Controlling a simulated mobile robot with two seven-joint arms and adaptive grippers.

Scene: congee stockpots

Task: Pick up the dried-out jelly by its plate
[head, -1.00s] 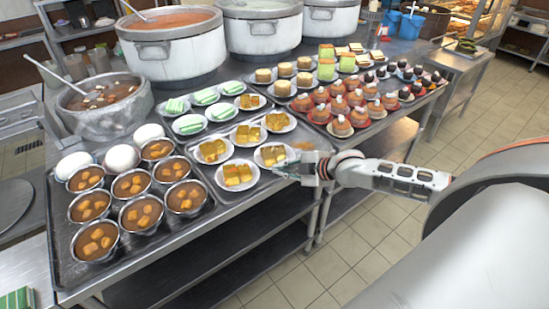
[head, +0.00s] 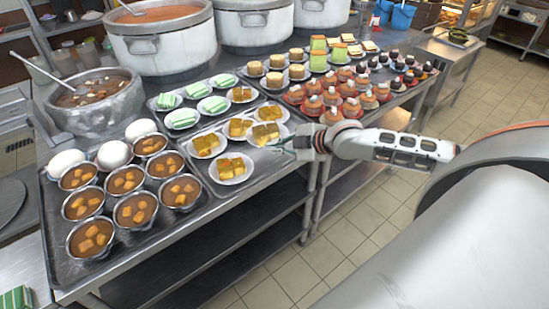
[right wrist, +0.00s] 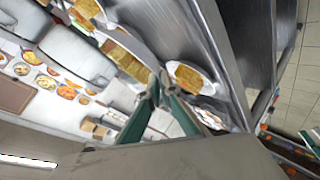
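A white plate with yellow-brown jelly pieces (head: 266,134) is at the right end of the front jelly row. My right gripper (head: 287,147) comes in from the right, shut on that plate's near right rim. The plate appears raised a little off the tray and overlaps the plate behind it. In the right wrist view the green fingertips (right wrist: 158,78) are close together at the end of a jelly plate (right wrist: 125,55), seen at a slant. Several similar jelly plates (head: 206,145) stay on the tray. I cannot make out dryness. My left gripper is not in view.
The tray (head: 236,199) lies near the table's front edge. Bowls of brown soup (head: 135,209) stand left, green cakes (head: 182,118) behind, and small orange-brown cakes (head: 332,115) on a right-hand tray. Large pots (head: 160,42) line the back. The floor in front is clear.

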